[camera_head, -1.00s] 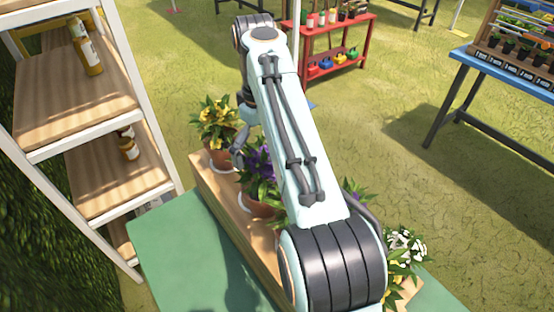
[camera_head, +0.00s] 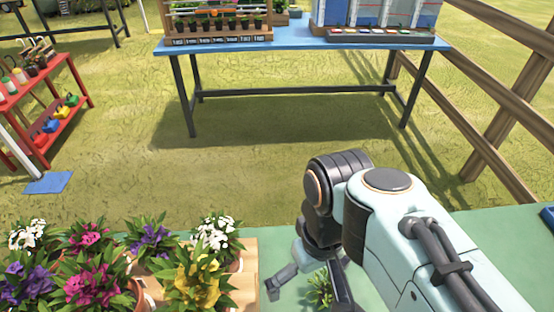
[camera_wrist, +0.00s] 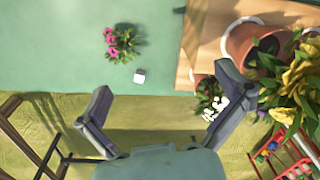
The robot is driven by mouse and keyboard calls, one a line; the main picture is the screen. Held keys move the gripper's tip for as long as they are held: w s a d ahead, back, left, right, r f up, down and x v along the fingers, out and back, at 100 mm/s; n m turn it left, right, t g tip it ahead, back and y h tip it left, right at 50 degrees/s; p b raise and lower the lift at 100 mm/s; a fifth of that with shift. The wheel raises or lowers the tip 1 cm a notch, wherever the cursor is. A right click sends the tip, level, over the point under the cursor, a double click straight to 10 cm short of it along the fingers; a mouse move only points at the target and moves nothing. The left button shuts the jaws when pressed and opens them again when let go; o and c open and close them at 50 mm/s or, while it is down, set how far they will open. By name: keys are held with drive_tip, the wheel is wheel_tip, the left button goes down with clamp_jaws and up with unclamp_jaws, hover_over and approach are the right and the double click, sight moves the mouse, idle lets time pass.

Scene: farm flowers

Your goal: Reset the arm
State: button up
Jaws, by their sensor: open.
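My gripper (camera_head: 308,288) is open over the green table, to the right of the wooden flower tray. In the wrist view its two fingers (camera_wrist: 162,82) are spread wide with nothing between them. A small plant with pink flowers (camera_wrist: 122,42) is on the green table beyond the fingers. In the head view green leaves (camera_head: 320,290) show between the fingers, partly hidden by them.
The wooden tray (camera_head: 247,280) holds several potted flowers, including yellow ones (camera_head: 195,278) nearest my gripper. A small white block (camera_wrist: 140,76) is on the green table (camera_wrist: 50,50).

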drive_tip(key=s+d+f+m, duration=0.2)
drive_tip(key=s+f, duration=0.2)
drive_tip(key=s, duration=0.1)
drive_tip(key=shift+s+d+m, duration=0.25)
drive_tip(key=shift+d+m, duration=0.05)
drive_tip(key=shift+m, duration=0.1)
